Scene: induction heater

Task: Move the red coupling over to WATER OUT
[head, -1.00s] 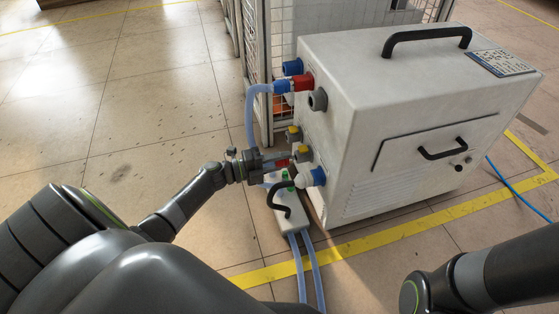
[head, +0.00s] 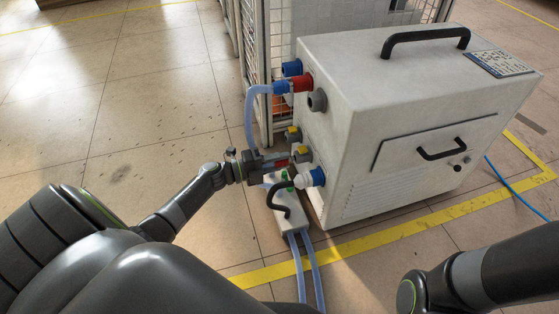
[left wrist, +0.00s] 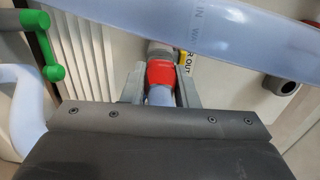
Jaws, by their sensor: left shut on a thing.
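The red coupling (left wrist: 160,74) sits between the two grey fingers of my left gripper (left wrist: 160,92) in the left wrist view, with a pale hose end below it. Its far end meets a grey round fitting (left wrist: 160,49), and I cannot tell whether it is seated. My right gripper is out of view.
A blue hose (head: 250,112) runs to a red fitting (head: 302,82) on an upper port. A white-and-blue fitting (head: 312,178) is just below my gripper. A white box with a black handle (head: 282,206) and hoses stands on the floor. A wire cage (head: 258,60) stands behind.

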